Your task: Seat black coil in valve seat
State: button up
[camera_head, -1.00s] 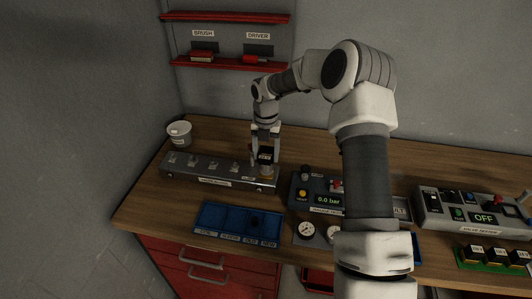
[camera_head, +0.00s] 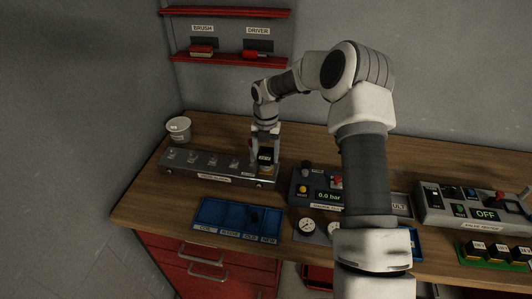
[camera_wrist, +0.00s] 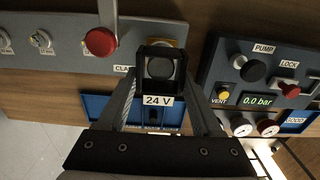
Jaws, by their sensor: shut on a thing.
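The black coil (camera_wrist: 161,68) is a square black block with a round opening and a white "24 V" label. It sits between the two fingers of my gripper (camera_wrist: 160,85), which is shut on it. In the head view the coil (camera_head: 265,155) is held upright at the right end of the grey valve block (camera_head: 200,172). A brass-coloured edge of the seat (camera_wrist: 176,43) shows just behind the coil in the wrist view. The coil hides most of this seat. I cannot tell whether the coil touches it.
A red knob (camera_wrist: 100,42) on a metal lever stands left of the coil. A blue divided tray (camera_head: 238,220) lies in front. The pump panel (camera_head: 318,190) is close on the right. A white cup (camera_head: 179,129) stands at the back left.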

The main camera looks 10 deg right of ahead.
jog(key=shift+f, duration=0.2)
dwell(0.3)
jog(key=shift+f+b, duration=0.45)
jog(key=shift+f, duration=0.25)
jog(key=shift+f, duration=0.15)
jog(key=shift+f, duration=0.15)
jog(key=shift+f, duration=0.1)
dwell(0.3)
jog(key=o, duration=1.5)
